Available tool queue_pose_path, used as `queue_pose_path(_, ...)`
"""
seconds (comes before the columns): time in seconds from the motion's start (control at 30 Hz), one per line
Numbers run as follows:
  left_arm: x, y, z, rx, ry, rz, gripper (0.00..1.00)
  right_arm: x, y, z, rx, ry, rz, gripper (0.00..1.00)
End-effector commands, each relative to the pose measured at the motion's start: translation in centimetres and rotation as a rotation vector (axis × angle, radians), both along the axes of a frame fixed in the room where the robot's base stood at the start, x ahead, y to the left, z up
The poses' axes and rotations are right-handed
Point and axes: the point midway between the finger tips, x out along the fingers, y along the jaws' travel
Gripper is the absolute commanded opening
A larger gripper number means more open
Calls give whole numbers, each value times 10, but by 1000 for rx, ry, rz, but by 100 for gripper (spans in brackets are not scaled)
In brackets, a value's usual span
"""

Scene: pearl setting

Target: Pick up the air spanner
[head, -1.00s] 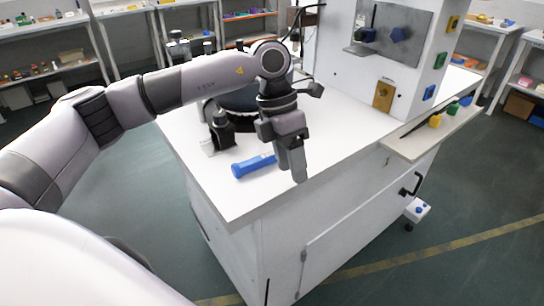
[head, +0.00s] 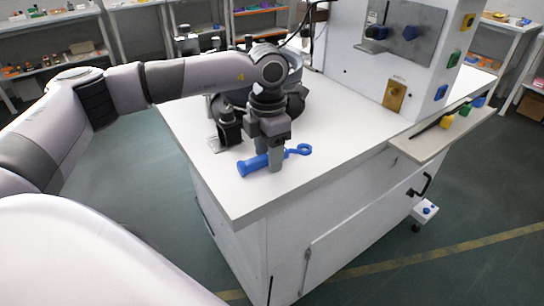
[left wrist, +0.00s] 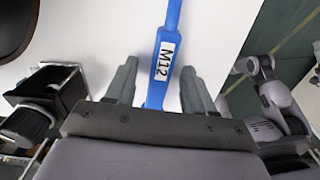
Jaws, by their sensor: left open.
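The air spanner is a blue tool (head: 252,165) lying on the white table top, with a ring at its right end in the head view. In the left wrist view the blue tool (left wrist: 172,22) carries a white label reading "M12". My left gripper (head: 275,168) is over the tool's middle in the head view and hides part of it. In the left wrist view the left gripper (left wrist: 158,78) is open, with one finger on each side of the blue handle and white table showing between. My right gripper is not in view.
A black holder (head: 229,128) stands on the table just left of the gripper. The white table (head: 300,185) is clear in front and to the right. A white cabinet with a grey plate (head: 405,35) rises behind, and a side shelf (head: 425,146) juts out at right.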

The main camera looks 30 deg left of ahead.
Motion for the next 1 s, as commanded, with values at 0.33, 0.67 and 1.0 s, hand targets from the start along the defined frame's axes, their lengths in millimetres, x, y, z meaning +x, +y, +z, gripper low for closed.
queue_pose_path(0.33,0,0,0,0,0,0,0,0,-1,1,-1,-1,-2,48)
queue_pose_path(0.67,0,0,3,-1,-2,0,0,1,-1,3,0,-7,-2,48)
queue_pose_path(1.0,1,-1,49,-3,-6,0,0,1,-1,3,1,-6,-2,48)
